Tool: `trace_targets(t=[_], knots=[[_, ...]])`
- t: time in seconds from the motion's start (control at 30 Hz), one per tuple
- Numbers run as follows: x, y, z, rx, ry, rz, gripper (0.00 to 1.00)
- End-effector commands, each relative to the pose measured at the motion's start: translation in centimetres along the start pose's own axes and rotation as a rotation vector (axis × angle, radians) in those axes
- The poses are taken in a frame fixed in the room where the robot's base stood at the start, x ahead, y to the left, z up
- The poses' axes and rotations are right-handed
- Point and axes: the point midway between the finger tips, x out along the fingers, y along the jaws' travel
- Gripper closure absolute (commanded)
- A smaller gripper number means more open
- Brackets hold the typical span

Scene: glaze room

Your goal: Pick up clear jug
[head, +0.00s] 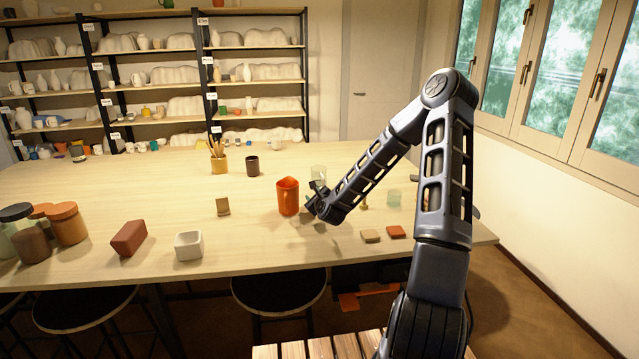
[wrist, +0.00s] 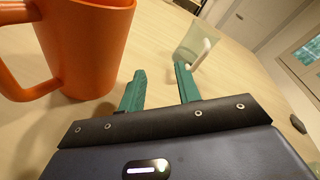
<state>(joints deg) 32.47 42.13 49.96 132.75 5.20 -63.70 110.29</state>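The clear jug (head: 318,172) stands upright on the table, behind my gripper (head: 316,191) in the head view. In the wrist view the clear jug (wrist: 193,38) is see-through, with a pale handle on its right side. My gripper (wrist: 160,76) has two green fingers spread apart with nothing between them. The jug is beyond the fingertips, slightly right of centre, and apart from them. In the head view my gripper hides part of the jug's lower side.
A large orange jug (head: 288,197) stands close on the left of my gripper; it fills the upper left of the wrist view (wrist: 85,50). A small clear cup (head: 394,198) and flat tiles (head: 371,236) are to the right. A dark cup (head: 252,166) stands behind.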

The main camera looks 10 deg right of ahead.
Motion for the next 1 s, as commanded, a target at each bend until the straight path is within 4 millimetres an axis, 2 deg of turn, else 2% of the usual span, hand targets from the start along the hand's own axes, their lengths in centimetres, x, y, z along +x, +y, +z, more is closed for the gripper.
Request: trace_targets(t=[0.2, 0.4, 0.67, 1.0], knots=[[1.1, -1.2, -1.8, 0.329, -0.033, -0.15, 0.67], [1.3, -2.7, -3.3, 0.566, -0.065, -0.272, 0.67], [1.7, -3.7, -3.9, 0.672, -0.085, -0.335, 0.67], [5.9, -5.1, -4.0, 0.671, -0.085, -0.334, 0.67]])
